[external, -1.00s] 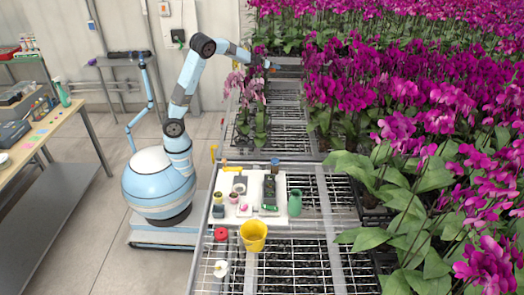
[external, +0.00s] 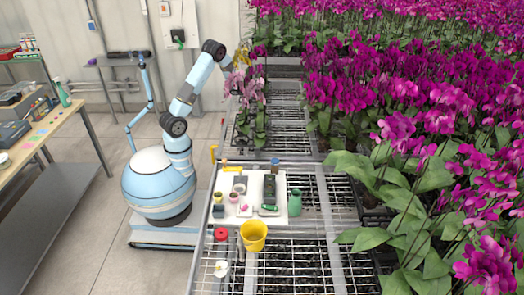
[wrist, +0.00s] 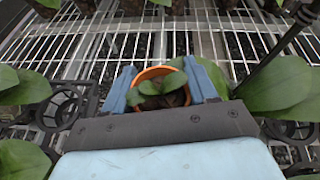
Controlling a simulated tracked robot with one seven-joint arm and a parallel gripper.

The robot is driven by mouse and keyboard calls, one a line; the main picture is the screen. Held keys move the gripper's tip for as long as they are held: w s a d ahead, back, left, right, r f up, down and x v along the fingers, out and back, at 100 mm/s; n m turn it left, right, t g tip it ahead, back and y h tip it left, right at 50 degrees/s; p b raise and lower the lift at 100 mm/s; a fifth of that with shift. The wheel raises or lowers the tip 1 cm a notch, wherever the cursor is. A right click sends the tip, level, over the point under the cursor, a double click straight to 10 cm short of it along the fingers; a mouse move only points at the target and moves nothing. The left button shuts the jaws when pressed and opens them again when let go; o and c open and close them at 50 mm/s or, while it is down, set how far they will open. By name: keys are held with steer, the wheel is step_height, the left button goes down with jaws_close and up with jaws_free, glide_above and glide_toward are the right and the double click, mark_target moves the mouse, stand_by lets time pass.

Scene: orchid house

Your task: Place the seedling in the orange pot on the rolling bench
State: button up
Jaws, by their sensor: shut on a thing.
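The orange pot (wrist: 149,72) is between the two blue fingers of my gripper (wrist: 160,88) in the wrist view, with the fingers pressed against its left and right sides. The seedling (wrist: 150,88) in it has a few green leaves and dark soil around it. The pot is over a wire mesh bench top (wrist: 95,48); I cannot tell whether it touches the mesh. In the external view my arm reaches to the far part of the rolling bench (external: 285,113), and its end is hidden among pale pink and yellowish orchids (external: 250,88).
Black open pot holders (wrist: 65,106) and broad green leaves (wrist: 278,82) crowd both sides of my gripper. Dense magenta orchids (external: 350,85) fill the right. Nearer on the bench are a white tray (external: 228,215), a yellow bucket (external: 253,237) and a green jug (external: 295,203).

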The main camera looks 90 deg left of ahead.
steer(key=w+a+f, duration=0.4)
steer(key=w+a, duration=0.1)
steer(key=w, duration=0.1)
glide_above(275, 111)
steer(key=f, duration=0.4)
steer(key=shift+s+d+f, duration=0.25)
steer(key=shift+s+f, duration=0.05)
steer(key=shift+f, duration=0.1)
steer(key=shift+w+a+f, duration=0.2)
steer(key=shift+w+f, duration=0.1)
steer(key=shift+f, duration=0.25)
steer(key=shift+w+f, duration=0.1)
steer(key=shift+f, duration=1.4)
steer(key=o, duration=1.1)
